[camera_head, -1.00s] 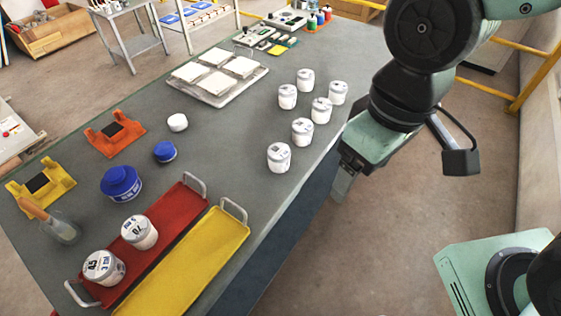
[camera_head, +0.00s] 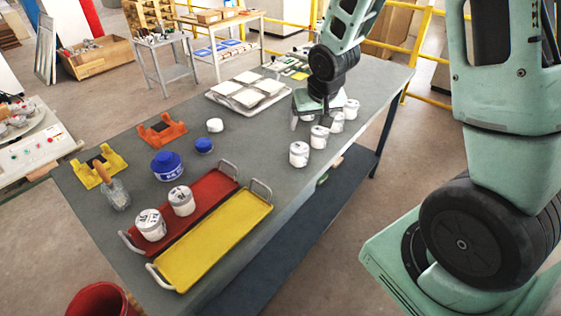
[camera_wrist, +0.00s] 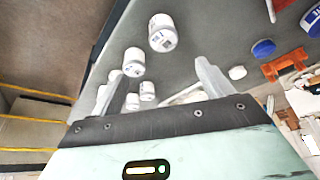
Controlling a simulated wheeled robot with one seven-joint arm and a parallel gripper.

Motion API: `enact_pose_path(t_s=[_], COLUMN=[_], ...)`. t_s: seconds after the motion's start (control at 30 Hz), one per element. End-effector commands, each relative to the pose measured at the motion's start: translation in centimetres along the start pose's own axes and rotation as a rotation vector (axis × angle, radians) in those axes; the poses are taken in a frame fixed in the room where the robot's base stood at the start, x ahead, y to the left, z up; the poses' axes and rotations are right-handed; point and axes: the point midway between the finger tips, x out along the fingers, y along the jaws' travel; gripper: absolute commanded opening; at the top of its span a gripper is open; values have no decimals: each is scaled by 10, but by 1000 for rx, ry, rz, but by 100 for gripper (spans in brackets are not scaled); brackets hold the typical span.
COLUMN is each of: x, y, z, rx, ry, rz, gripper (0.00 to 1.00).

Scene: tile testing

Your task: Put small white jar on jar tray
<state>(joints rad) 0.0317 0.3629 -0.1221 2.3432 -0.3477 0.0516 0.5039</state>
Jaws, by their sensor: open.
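Several small white jars stand in a group on the right side of the grey table, among them a near one (camera_head: 299,153) and one behind it (camera_head: 319,136). My gripper (camera_head: 308,118) is over this group, pointing down, and partly hides the farther jars. In the wrist view its two fingers are spread apart (camera_wrist: 160,72) and hold nothing. One jar (camera_wrist: 162,32) shows beyond the fingertips, and others (camera_wrist: 134,62) show near the left finger. A red tray (camera_head: 211,188) with handles holds two white jars (camera_head: 150,224). A yellow tray (camera_head: 215,240) beside it is empty.
A blue-lidded jar (camera_head: 167,166), a blue lid (camera_head: 204,145) and a white round piece (camera_head: 214,125) lie mid-table. Orange (camera_head: 161,130) and yellow (camera_head: 99,170) holders stand left. A tile tray (camera_head: 247,92) is behind.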

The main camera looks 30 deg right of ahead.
Motion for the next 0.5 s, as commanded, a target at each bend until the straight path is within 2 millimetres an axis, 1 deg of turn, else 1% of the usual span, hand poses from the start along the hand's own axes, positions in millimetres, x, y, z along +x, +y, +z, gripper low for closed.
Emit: enact_pose_path(t_s=[0.17, 0.5], x=[24, 79], y=[0, -1], z=[1, 1], rx=[-2, -3], ry=[-5, -5], rz=[2, 2], gripper=[79, 79])
